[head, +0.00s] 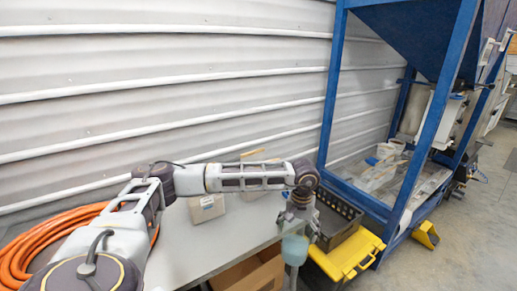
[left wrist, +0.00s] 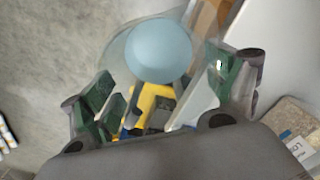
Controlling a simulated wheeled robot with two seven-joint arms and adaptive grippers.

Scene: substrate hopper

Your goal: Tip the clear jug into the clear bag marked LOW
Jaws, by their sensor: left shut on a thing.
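The clear jug (head: 294,248), with pale blue contents, hangs below my left gripper (head: 299,217) near the right end of the grey table. In the left wrist view, the see-through jug (left wrist: 158,50) shows its round blue contents between the green-padded fingers of my left gripper (left wrist: 168,95), which is shut on it. The jug looks roughly upright in the head view. Clear bag-like items (head: 378,172) lie on the base of the blue frame; I can read no LOW mark on them. My right gripper is in neither view.
Labelled boxes (head: 206,208) stand on the table (head: 205,245). An open brown carton (head: 252,274) sits below its edge. Orange hose (head: 30,240) lies left.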

